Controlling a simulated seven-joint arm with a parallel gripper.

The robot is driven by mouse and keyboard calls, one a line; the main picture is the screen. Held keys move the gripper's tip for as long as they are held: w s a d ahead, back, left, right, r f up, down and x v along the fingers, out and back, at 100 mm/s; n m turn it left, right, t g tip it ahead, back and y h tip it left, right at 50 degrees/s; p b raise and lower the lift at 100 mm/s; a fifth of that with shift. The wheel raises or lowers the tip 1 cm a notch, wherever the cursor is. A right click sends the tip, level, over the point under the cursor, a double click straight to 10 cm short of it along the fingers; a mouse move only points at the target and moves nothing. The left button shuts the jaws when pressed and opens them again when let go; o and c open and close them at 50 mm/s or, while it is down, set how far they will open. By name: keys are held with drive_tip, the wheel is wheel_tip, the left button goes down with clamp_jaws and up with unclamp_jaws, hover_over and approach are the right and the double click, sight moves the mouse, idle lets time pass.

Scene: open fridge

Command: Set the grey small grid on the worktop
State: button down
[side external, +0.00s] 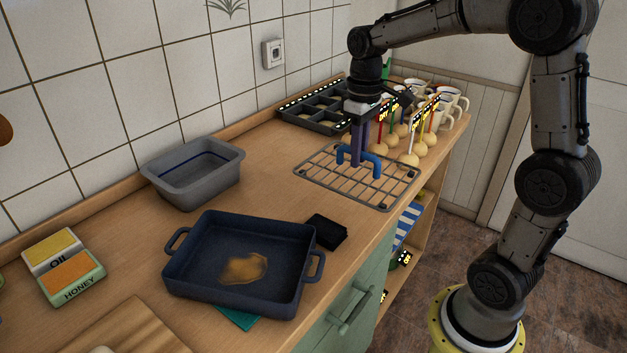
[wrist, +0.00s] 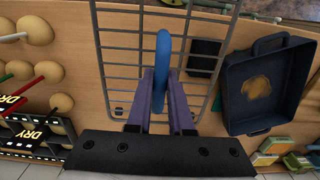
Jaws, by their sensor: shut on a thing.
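The grey small grid (side external: 340,187) is a wire rack with a blue handle (side external: 374,161) standing up from it. My gripper (side external: 358,160) is shut on this handle, with its purple fingers pointing down. In the wrist view the grid (wrist: 118,84) spreads out below my fingers (wrist: 161,85), and the blue handle (wrist: 162,55) runs between them. The grid lies roughly level over the worktop (side external: 280,180), close to its front edge. It overlaps a black square in the wrist view but not from the side, so it seems raised; the gap's height is unclear.
A dark blue pan (side external: 240,265) and the black square (side external: 326,231) lie left of the grid, with a grey tub (side external: 193,174) by the wall. Behind are a black compartment tray (side external: 318,106), round-based sticks (side external: 409,159) and mugs (side external: 452,99). Bare wood lies between tub and grid.

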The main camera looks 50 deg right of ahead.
sight(333, 154)
drive_tip(key=w, duration=0.1)
drive_tip(key=w+f, duration=0.1)
drive_tip(key=w+d+f, duration=0.1)
drive_tip(key=w, duration=0.1)
drive_tip(key=shift+d, duration=0.1)
drive_tip(key=w+f, duration=0.2)
drive_tip(key=w+d+f, duration=0.1)
drive_tip(key=f, duration=0.1)
drive_tip(key=shift+w+f, duration=0.35)
drive_tip(key=shift+w, duration=0.05)
drive_tip(key=shift+w+d+f, duration=0.1)
drive_tip(key=shift+w+f, duration=0.1)
drive_tip(key=shift+f, duration=0.8)
drive_tip(key=shift+w+d+f, duration=0.1)
drive_tip(key=shift+w+f, duration=0.05)
drive_tip(key=shift+f, duration=0.8)
drive_tip(key=shift+f, duration=0.15)
drive_tip(key=c, duration=0.8)
unclamp_jaws()
